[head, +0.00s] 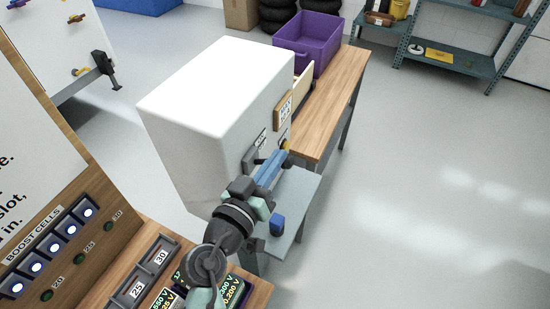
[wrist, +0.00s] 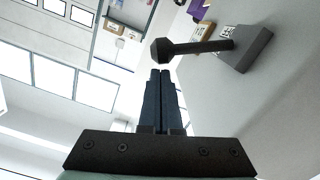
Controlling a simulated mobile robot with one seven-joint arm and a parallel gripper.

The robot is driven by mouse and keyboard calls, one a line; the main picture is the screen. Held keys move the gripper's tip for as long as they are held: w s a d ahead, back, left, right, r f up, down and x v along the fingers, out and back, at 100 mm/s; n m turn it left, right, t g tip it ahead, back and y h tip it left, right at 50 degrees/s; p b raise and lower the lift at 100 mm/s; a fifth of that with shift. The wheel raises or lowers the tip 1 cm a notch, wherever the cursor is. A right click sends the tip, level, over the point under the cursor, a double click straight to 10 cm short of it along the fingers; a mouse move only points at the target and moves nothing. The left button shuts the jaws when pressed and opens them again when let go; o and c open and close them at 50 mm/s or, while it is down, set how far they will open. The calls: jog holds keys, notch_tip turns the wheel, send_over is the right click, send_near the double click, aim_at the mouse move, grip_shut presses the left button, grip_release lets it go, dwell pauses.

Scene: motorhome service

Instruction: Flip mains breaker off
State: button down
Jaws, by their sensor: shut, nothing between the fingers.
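The breaker appears to be the dark lever on a dark base plate (head: 249,158), on the side of a large white cabinet (head: 205,100). In the wrist view the lever (wrist: 200,47) sticks out from its base (wrist: 248,48) and ends in a faceted knob. My gripper (head: 282,157) is beside the cabinet's front face, with its fingers partly covering the panel. In the wrist view my gripper (wrist: 160,73) is shut and empty, its tips just below the knob with a small apparent gap. I cannot tell whether they touch.
A tan label plate (head: 284,110) and a partly hidden yellow part (head: 284,144) are on the cabinet face. A blue cup-like object (head: 277,225) stands on a grey-blue stand below my gripper. A wooden bench (head: 335,95) holds a purple bin (head: 308,42). The floor at right is clear.

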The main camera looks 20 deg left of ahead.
jog(key=shift+f, duration=0.1)
jog(key=shift+d+f+m+b, duration=0.2)
jog(key=shift+m+b, duration=0.2)
jog(key=shift+b, duration=0.4)
jog(key=shift+d+f+b, duration=0.15)
jog(key=shift+b, duration=0.3)
jog(key=b, duration=0.1)
jog(key=f+m+b, duration=0.1)
jog(key=shift+d+f+b, duration=0.1)
jog(key=shift+d+b, duration=0.2)
jog(key=shift+b, duration=0.05)
notch_tip(320, 180, down, 8)
jog(key=d+m+y+b, duration=0.1)
jog(key=m+b, duration=0.7)
jog(key=b, duration=0.9)
jog(key=shift+d+m+b, duration=0.3)
jog(key=shift+m+b, duration=0.05)
jog(key=shift+m, duration=0.05)
jog(key=shift+s, duration=0.1)
